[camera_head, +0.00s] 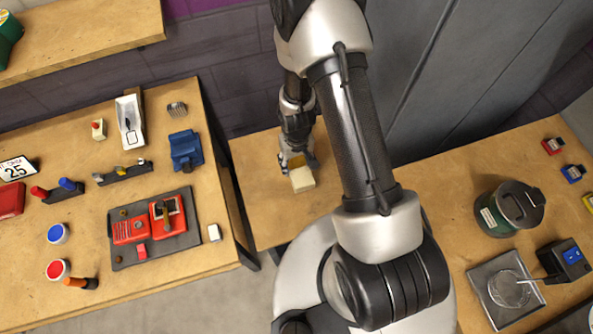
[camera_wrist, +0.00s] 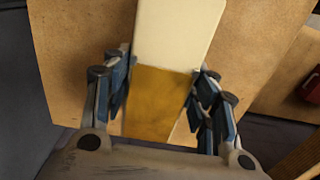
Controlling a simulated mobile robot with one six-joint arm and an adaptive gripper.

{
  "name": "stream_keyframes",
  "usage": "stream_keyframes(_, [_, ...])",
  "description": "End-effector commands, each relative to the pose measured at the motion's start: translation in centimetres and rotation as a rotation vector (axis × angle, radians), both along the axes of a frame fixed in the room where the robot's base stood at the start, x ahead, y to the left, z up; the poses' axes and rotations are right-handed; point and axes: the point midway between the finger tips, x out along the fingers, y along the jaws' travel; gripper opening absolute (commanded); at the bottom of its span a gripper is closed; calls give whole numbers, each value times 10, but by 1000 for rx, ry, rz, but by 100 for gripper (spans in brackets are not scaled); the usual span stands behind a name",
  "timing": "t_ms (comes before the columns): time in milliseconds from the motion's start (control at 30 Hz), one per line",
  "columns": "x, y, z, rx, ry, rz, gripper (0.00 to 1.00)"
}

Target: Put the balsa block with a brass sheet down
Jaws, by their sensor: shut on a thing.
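The balsa block (camera_head: 302,180) is pale cream and shows at the fingertips of my gripper (camera_head: 290,163) in the head view. In the wrist view the block (camera_wrist: 178,32) runs from between the fingers up to the top edge, with the brass sheet (camera_wrist: 158,100) as a gold-brown band at its near end. My gripper (camera_wrist: 160,95) is shut on the block, a finger on each side. The block is over the middle wooden table (camera_head: 268,212). I cannot tell whether it touches the tabletop.
The left bench (camera_head: 85,300) holds a red device on a dark mat (camera_head: 182,240), a blue vise (camera_head: 185,150) and several small items. The right bench (camera_head: 430,225) holds a green canister (camera_head: 490,215) and a metal tray (camera_head: 490,270). The middle table is otherwise bare where visible.

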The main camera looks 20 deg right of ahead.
Motion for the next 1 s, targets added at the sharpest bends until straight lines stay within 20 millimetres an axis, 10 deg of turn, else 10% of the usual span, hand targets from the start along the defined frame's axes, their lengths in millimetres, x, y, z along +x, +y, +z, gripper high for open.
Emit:
stream_keyframes(400, [-1,0,-47,0,2,0,28])
stream_keyframes(833, [0,0,-54,0,-1,0,28])
stream_keyframes(867, [0,0,-52,0,-1,0,55])
stream_keyframes(1000, [0,0,-52,0,-1,0,64])
